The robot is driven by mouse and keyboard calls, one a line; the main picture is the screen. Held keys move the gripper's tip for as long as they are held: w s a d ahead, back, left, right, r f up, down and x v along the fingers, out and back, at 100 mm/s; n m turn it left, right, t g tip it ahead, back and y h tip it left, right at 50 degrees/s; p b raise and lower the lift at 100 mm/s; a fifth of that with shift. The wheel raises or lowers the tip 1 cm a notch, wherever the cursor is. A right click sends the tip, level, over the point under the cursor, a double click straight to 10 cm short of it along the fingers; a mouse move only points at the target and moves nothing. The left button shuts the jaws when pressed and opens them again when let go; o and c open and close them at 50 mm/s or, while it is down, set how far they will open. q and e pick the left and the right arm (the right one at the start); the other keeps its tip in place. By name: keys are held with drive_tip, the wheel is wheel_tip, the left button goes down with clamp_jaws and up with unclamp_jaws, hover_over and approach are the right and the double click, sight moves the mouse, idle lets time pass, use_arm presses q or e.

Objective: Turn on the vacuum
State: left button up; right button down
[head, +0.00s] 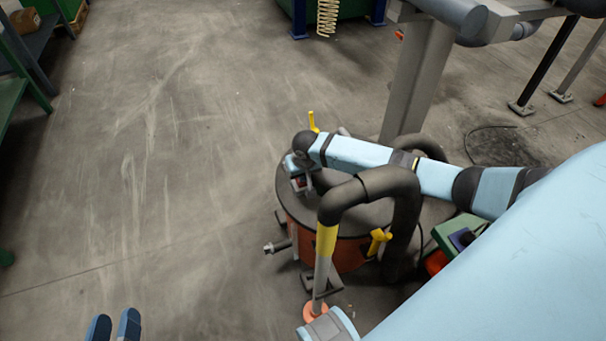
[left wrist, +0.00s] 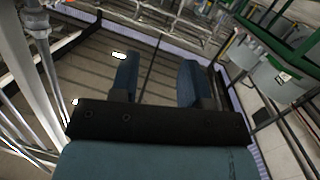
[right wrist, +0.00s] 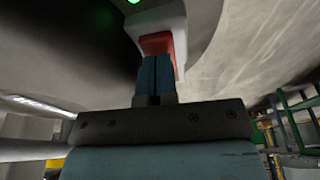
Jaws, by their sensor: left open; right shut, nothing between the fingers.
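The vacuum is an orange drum (head: 350,255) with a dark round lid (head: 362,213), standing on the floor in the head view. My right arm reaches over its lid from the right. In the right wrist view my right gripper (right wrist: 155,62) is shut and empty, its fingertips at a red switch (right wrist: 157,43) in a pale housing (right wrist: 174,18). They appear to touch it. A green light (right wrist: 134,2) glows on the housing. My left gripper (head: 113,328) is open and empty at the bottom left, well away from the vacuum.
A dark hose (head: 385,183) with a yellow band arches beside the lid. A grey post (head: 418,85) stands behind the vacuum. Green shelving (head: 20,60) is at the far left. The floor left of the vacuum is clear.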

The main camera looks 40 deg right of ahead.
use_arm(q)
drive_tip(key=shift+r, duration=0.15)
use_arm(e)
drive_tip(key=shift+w, duration=0.25)
drive_tip(key=p+v, duration=0.2)
drive_tip(key=p, duration=0.1)
drive_tip(key=shift+w+d+r, duration=0.1)
drive_tip(key=shift+w+r, duration=0.1)
drive_tip(key=shift+r, duration=0.2)
drive_tip(key=p+v, duration=0.2)
drive_tip(key=p, duration=0.1)
drive_tip(key=shift+w+d+r, duration=0.1)
drive_tip(key=shift+w+r, duration=0.1)
drive_tip(key=shift+r, duration=0.05)
use_arm(q)
drive_tip(key=s+a+f+g+y+p, duration=0.2)
drive_tip(key=s+a+f+g, duration=0.1)
drive_tip(key=a+f, duration=0.2)
drive_tip(key=shift+f+g+y, duration=0.3)
drive_tip(key=shift+f+y, duration=0.05)
drive_tip(key=shift+y, duration=0.05)
use_arm(e)
drive_tip(key=s+a+r, duration=0.1)
drive_tip(key=s+r, duration=0.3)
drive_tip(key=r, duration=0.3)
drive_tip(key=shift+s+r, duration=0.25)
drive_tip(key=shift+r, duration=0.15)
drive_tip(key=shift+a, duration=0.1)
use_arm(q)
drive_tip(key=shift+p, duration=0.3)
